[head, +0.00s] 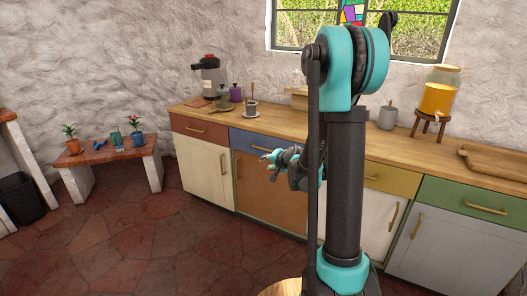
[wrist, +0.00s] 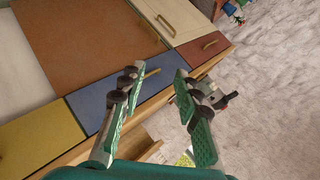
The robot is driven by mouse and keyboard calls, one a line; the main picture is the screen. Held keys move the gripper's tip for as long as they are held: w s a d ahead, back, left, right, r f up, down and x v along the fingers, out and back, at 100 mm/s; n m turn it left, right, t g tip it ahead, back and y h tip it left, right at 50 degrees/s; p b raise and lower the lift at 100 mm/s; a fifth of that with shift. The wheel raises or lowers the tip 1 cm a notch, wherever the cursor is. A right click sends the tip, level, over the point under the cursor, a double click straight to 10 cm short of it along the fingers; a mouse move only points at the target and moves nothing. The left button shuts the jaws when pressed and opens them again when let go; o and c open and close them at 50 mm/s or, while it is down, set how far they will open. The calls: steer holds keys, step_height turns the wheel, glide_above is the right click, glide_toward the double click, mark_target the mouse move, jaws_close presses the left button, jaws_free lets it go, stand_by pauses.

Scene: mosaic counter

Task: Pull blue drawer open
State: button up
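The blue drawer (head: 247,142) is in the row under the wooden counter, between the red and yellow drawers, and looks shut in the head view. My gripper (head: 265,157) is in front of it and hides part of its front. In the wrist view the blue drawer front (wrist: 98,104) runs diagonally behind my fingers. Its gold handle (wrist: 152,73) shows between the two fingertips. My gripper (wrist: 156,74) is open, with a wide gap between its fingers and nothing held. Whether a finger touches the handle or drawer, I cannot tell.
The red drawer (head: 199,129) is on the left; the yellow (head: 392,179) and green (head: 464,200) drawers are on the right. An orange cabinet door (head: 262,190) lies below the blue drawer. The wooden counter (head: 400,144) overhangs the drawers.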

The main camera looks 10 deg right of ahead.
steer(key=w+d+f+m+t+h, duration=0.1)
steer(key=w+d+f+m+t, duration=0.3)
steer(key=w, duration=0.5)
steer(key=w+d+f+m+t, duration=0.1)
steer(key=w+f+m+t, duration=0.1)
steer(key=w+f+m, duration=0.6)
steer(key=w, duration=0.6)
steer(key=w+a+n, duration=0.1)
steer(key=w, duration=0.5)
steer(key=w+a+f+n, duration=0.1)
steer(key=w, duration=0.5)
steer(key=shift+w+a, duration=0.1)
steer(key=shift+a, duration=0.15)
steer(key=shift+c, duration=0.4)
jaws_close()
